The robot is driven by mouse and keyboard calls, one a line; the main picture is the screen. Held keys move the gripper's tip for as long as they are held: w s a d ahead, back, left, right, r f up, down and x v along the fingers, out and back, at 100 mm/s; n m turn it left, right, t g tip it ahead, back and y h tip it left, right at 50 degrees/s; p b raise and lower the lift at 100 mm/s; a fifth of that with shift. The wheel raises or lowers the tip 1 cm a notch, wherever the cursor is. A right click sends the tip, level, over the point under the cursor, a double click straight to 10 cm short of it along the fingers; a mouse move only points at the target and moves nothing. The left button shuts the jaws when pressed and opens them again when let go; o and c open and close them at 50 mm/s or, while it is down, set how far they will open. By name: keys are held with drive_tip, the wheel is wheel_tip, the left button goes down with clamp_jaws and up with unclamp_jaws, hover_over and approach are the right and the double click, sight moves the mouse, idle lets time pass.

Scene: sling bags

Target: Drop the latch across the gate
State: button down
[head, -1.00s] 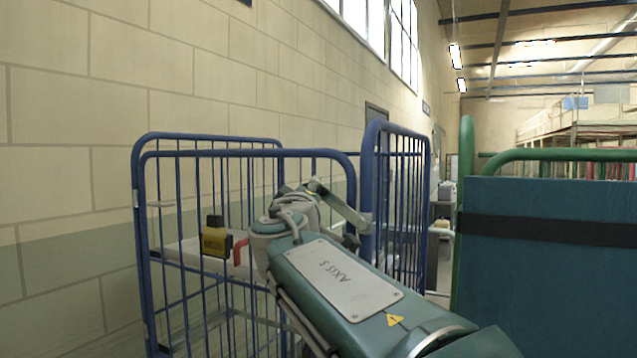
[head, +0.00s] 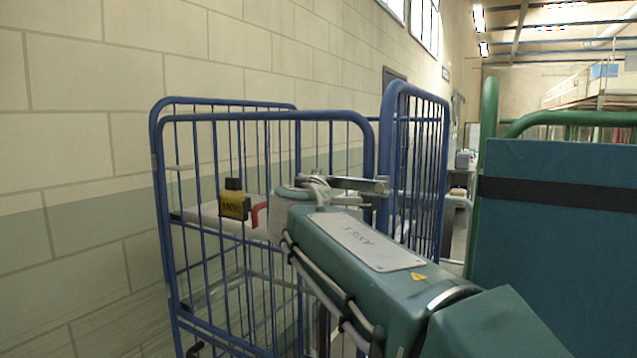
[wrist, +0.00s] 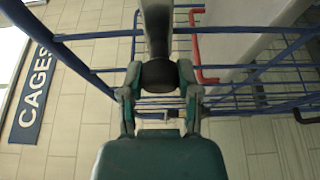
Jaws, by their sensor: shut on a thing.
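The latch is a flat grey metal bar (head: 350,185), close to level in the head view. Its right end reaches the front post of the blue side panel (head: 387,150); whether it sits in a catch there I cannot tell. The gate (head: 265,116) is a blue barred frame to its left. In the wrist view my gripper (wrist: 160,80) is shut around a dark round knob (wrist: 159,74), and the grey latch bar (wrist: 157,25) runs up from it. In the head view my gripper (head: 318,188) is at the bar's left end, its fingertips partly hidden by my arm.
A yellow and black box (head: 235,203) and a red bar (head: 258,214) are at the cage's left part. A green-framed cage with a teal panel (head: 560,215) stands close on the right. A block wall (head: 70,150) runs along the left.

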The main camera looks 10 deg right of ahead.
drive_tip(key=shift+w+f, duration=0.1)
drive_tip(key=shift+f, duration=0.2)
drive_tip(key=shift+c, duration=1.5)
unclamp_jaws()
drive_tip(key=shift+a, duration=0.1)
drive_tip(key=shift+r, duration=0.1)
drive_tip(key=v, duration=1.2)
drive_tip(key=shift+a, duration=0.1)
